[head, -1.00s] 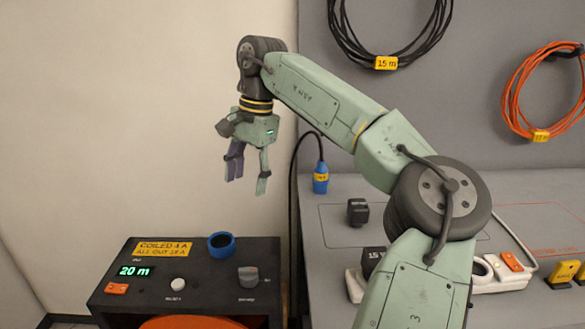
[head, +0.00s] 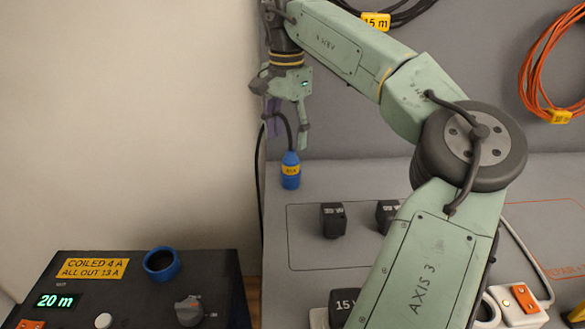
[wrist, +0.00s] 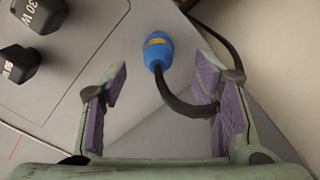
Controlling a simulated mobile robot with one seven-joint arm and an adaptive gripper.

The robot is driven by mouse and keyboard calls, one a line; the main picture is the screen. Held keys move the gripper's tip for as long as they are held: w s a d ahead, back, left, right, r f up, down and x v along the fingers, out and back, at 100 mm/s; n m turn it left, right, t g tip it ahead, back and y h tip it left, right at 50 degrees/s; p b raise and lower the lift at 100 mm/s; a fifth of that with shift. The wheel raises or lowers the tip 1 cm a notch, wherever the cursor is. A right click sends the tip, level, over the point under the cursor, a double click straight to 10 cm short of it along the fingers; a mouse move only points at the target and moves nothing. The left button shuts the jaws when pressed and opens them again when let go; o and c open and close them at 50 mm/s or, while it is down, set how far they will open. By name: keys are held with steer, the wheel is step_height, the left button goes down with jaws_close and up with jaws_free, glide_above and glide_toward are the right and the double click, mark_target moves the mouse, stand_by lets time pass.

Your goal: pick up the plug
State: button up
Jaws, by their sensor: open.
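The plug (head: 290,172) is blue with a yellow band and stands upright near the back left of the grey bench, a black cable running from its top. My gripper (head: 285,145) is open and empty, above and partly in front of the cable in the head view. In the wrist view the plug (wrist: 157,50) shows beyond the fingertips, between the lines of the two open fingers, and the cable curves close to the right finger. No contact with the plug shows.
Black blocks (head: 333,220) stand on the bench right of the plug. A dark control box (head: 130,290) with a blue-ringed socket (head: 161,264) is at lower left. Coiled cables, one orange (head: 550,60), hang on the back wall. A white power strip (head: 520,310) lies at lower right.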

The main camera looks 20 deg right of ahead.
mark_target(290, 151)
step_height(290, 151, down, 2)
steer(key=shift+f, duration=0.1)
steer(key=f, duration=0.2)
steer(key=f+p, duration=0.1)
steer(key=f, duration=0.2)
steer(key=shift+w+d+f, duration=0.1)
steer(key=shift+d+f, duration=0.2)
steer(key=shift+d, duration=0.05)
jaws_close()
stand_by(0.4)
